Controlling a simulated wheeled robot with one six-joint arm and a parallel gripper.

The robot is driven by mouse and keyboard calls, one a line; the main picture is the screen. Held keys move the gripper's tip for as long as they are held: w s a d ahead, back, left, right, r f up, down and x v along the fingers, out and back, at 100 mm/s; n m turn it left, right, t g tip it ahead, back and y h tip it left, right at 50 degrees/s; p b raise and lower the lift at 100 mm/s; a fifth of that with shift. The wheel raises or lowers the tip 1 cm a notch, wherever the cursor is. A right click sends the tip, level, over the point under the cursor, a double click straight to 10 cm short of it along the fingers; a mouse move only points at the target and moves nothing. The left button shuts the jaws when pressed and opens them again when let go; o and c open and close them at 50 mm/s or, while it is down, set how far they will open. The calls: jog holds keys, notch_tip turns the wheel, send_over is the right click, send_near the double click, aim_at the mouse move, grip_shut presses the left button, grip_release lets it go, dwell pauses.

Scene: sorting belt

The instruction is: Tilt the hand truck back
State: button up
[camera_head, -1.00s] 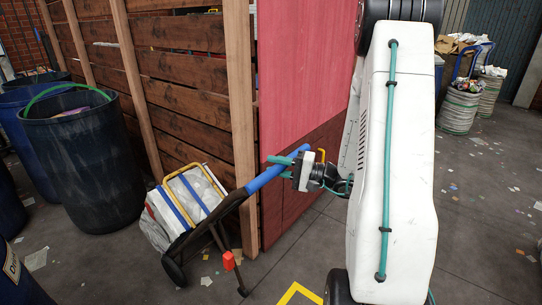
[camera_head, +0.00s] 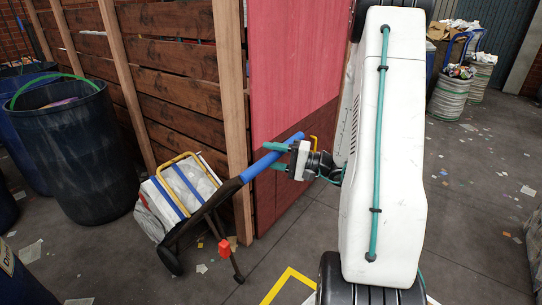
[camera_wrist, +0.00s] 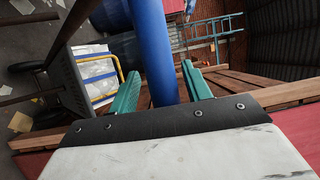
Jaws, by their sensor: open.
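The hand truck (camera_head: 205,212) has a dark frame and a blue handle grip (camera_head: 262,163). It stands tilted, its handle slanting up to the right, with a wheel on the floor at lower left. In the wrist view the grip (camera_wrist: 150,45) runs between the open fingers; contact cannot be told.
A wooden slat wall (camera_head: 178,85) and a red panel (camera_head: 290,70) stand close behind the hand truck. A dark blue bin (camera_head: 75,145) stands at left. Yellow floor marking (camera_head: 288,277) lies in front. Open floor with scattered litter extends at right (camera_head: 475,190).

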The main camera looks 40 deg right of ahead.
jog(key=v, duration=0.7)
jog(key=shift+s, duration=0.2)
jog(key=shift+d, duration=0.1)
